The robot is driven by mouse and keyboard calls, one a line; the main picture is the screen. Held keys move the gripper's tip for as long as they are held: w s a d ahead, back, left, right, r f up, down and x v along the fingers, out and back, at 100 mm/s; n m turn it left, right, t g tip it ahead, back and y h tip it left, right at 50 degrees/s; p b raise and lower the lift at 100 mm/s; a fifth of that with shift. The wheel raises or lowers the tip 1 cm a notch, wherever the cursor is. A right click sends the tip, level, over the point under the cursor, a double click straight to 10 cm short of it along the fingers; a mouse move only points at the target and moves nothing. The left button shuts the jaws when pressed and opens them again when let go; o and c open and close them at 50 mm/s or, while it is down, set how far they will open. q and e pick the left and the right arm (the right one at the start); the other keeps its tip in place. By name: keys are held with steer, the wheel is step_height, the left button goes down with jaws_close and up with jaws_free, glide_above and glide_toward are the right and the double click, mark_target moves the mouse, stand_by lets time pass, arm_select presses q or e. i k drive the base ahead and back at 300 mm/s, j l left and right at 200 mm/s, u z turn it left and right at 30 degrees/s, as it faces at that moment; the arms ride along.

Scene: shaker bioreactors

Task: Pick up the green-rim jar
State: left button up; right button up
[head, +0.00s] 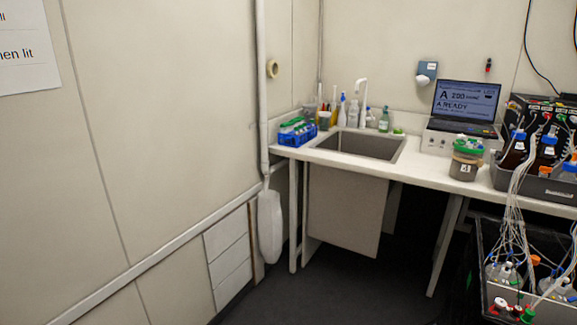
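A jar with a green rim (466,159) stands upright on the white counter, right of the sink and in front of the laptop. Its body is grey and carries a white label with a dark mark. Its lid area is green with some white and orange parts. Nothing is touching it from my side. Neither of my grippers shows in the head view.
The counter (425,172) holds a sink (365,144), a blue rack (296,131), several bottles, a laptop (465,103) and a grey tray (530,184) of tubed bottles close right of the jar. A black crate (484,262) stands below. Floor at left front is clear.

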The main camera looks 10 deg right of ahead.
mark_target(466, 160)
steer(key=i+j+z, duration=0.2)
steer(key=i, duration=1.1)
steer(key=i+l+z, duration=0.1)
steer(key=i+z, duration=0.35)
steer(key=i+j+z, duration=0.1)
steer(key=i+z, duration=0.35)
steer(key=i, duration=0.05)
